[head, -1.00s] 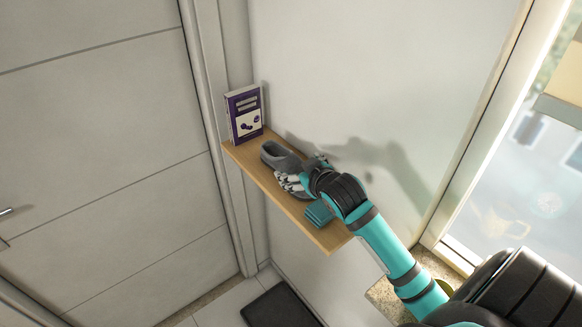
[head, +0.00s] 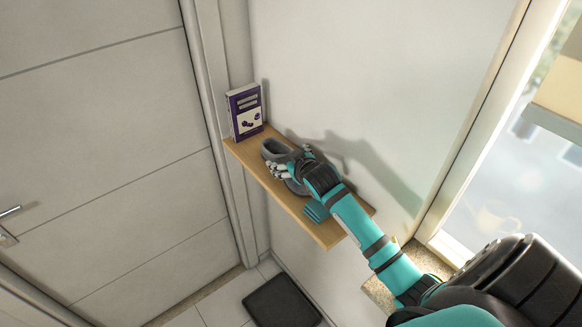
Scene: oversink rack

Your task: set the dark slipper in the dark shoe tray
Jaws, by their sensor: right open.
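The dark grey slipper (head: 273,149) lies on the wooden wall shelf. My right gripper (head: 287,165) is over the slipper from the right, its fingers open around the slipper's middle. The gripper hides much of the slipper, and I cannot tell whether the fingers touch it. The dark shoe tray (head: 282,302) lies flat on the floor below the shelf, at the bottom of the view, and looks empty. My left gripper is not in view.
The shelf (head: 325,234) also holds a purple and white box (head: 245,110) at its far end and a folded teal cloth (head: 316,211) near its front end. A grey door (head: 110,150) is at the left. A window is at the right.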

